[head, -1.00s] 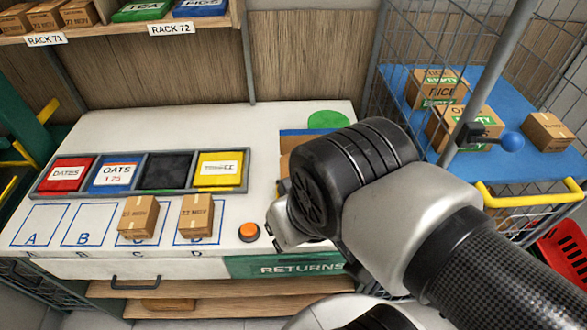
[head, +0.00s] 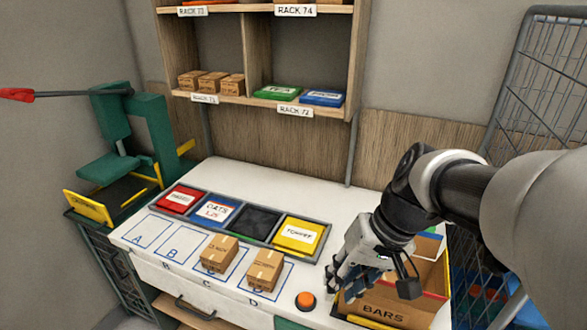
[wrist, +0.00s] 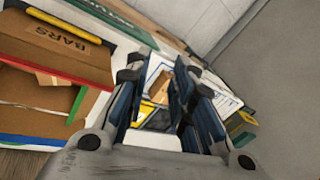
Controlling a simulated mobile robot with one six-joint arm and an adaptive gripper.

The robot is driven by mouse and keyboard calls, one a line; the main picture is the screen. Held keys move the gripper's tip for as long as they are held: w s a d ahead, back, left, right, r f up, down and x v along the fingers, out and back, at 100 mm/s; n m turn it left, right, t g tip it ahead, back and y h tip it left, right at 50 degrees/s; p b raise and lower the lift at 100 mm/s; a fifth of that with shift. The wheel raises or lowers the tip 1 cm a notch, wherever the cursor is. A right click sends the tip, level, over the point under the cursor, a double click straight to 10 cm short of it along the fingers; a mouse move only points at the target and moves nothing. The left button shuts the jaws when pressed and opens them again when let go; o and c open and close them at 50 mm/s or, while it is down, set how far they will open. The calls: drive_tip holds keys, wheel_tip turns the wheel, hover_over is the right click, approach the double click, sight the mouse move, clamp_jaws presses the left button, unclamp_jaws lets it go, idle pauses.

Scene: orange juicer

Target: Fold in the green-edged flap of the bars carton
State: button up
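The bars carton (head: 383,314) is an open brown box at the lower right of the head view, lettered BARS. My gripper (head: 349,282) is beside its left side, partly covering it. In the wrist view the carton (wrist: 55,38) fills the left, with yellow, red, blue and green edging. The green-edged flap (wrist: 77,105) shows as a short green edge at the carton's end nearest my gripper; its exact tilt is unclear. My gripper's fingers (wrist: 160,100) are apart with nothing between them, and no contact with the flap shows.
Two small brown boxes (head: 219,254) (head: 265,270) stand on lettered squares left of my gripper. An orange button (head: 306,301) is close by. A tray (head: 255,237) with red, blue, black and yellow sections lies behind. A wire cage (head: 530,100) rises at right.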

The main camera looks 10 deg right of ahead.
drive_tip(key=w+d+f+m+y, duration=0.1)
drive_tip(key=w+d, duration=0.2)
drive_tip(key=w+d+f+y+p, duration=0.1)
drive_tip(key=w+d, duration=0.2)
drive_tip(key=w+d+f+m+t+y+p, duration=0.1)
drive_tip(key=w+d+f+y, duration=0.1)
drive_tip(key=w+d, duration=0.1)
drive_tip(key=shift+w+d+f+m, duration=0.1)
drive_tip(key=shift+w+d+m, duration=0.2)
drive_tip(key=shift+d, duration=0.25)
drive_tip(key=w+d+f+m+t+y+p, duration=0.1)
drive_tip(key=w+d+f+m+t+y, duration=0.15)
drive_tip(key=d+f, duration=0.45)
drive_tip(key=shift+n+t+h, duration=0.25)
drive_tip(key=shift+h, duration=0.2)
drive_tip(key=w+a, duration=0.1)
drive_tip(key=w+a+f+b, duration=0.1)
drive_tip(key=w+a+f, duration=0.1)
drive_tip(key=w, duration=0.1)
drive_tip(key=shift+a+f, duration=0.15)
drive_tip(key=shift+f, duration=0.1)
clamp_jaws()
